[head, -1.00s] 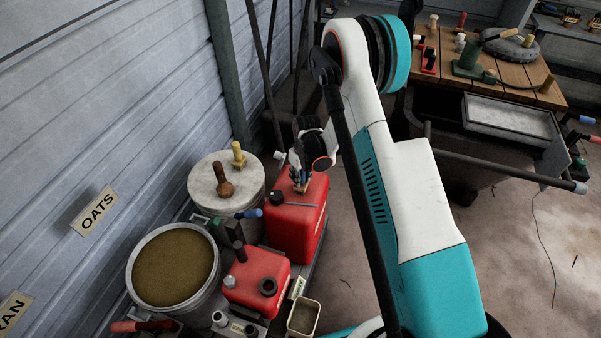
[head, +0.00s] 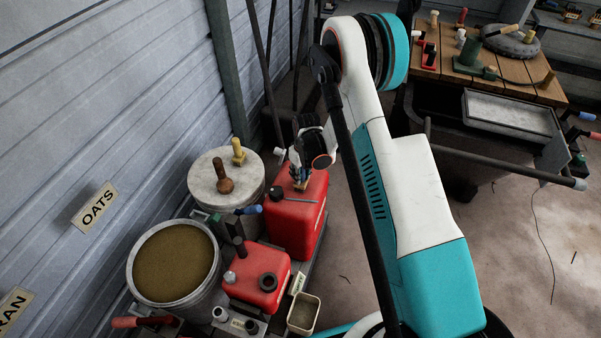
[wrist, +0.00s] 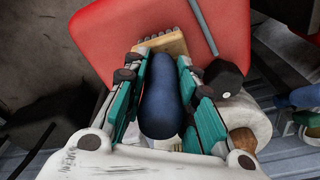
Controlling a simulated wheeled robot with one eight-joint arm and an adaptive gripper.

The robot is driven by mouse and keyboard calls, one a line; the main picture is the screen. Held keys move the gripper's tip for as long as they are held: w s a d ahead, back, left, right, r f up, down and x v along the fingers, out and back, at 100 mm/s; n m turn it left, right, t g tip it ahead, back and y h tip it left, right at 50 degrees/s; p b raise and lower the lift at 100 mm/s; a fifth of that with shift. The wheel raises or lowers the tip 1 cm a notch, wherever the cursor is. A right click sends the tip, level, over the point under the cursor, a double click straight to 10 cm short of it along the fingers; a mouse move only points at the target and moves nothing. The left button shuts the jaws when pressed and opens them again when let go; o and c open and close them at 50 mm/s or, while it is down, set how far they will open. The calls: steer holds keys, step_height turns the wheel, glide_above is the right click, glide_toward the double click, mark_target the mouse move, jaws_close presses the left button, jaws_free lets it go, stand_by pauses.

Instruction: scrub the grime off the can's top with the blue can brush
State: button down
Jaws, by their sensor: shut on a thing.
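The larger red can (head: 295,226) stands on the low platform beside the oats bin. In the wrist view its red top (wrist: 120,38) lies under the brush. My gripper (head: 301,172) is just above the can's top, pointing down. In the wrist view my gripper (wrist: 166,85) is shut on the dark blue handle (wrist: 160,105) of the can brush. The brush's tan bristle head (wrist: 165,44) is at or close to the can's top; I cannot tell whether it touches. A dark cap (wrist: 222,76) and a grey bar show on the can's top. I cannot make out grime.
A smaller red can (head: 255,275) stands in front. An open grain bin (head: 140,290) and a lidded bin (head: 205,187) with two knobbed items on its lid are to the left. A small tan tub (head: 303,315) is at the front. A wooden workbench (head: 510,75) stands back right.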

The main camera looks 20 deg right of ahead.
steer(key=shift+f, duration=0.35)
stand_by(0.3)
steer(key=shift+w+d+r, duration=0.1)
steer(key=shift+w+d, duration=0.55)
steer(key=shift+w, duration=0.35)
steer(key=shift+s, duration=0.1)
steer(key=shift+s+a, duration=0.7)
steer(key=shift+s, duration=0.25)
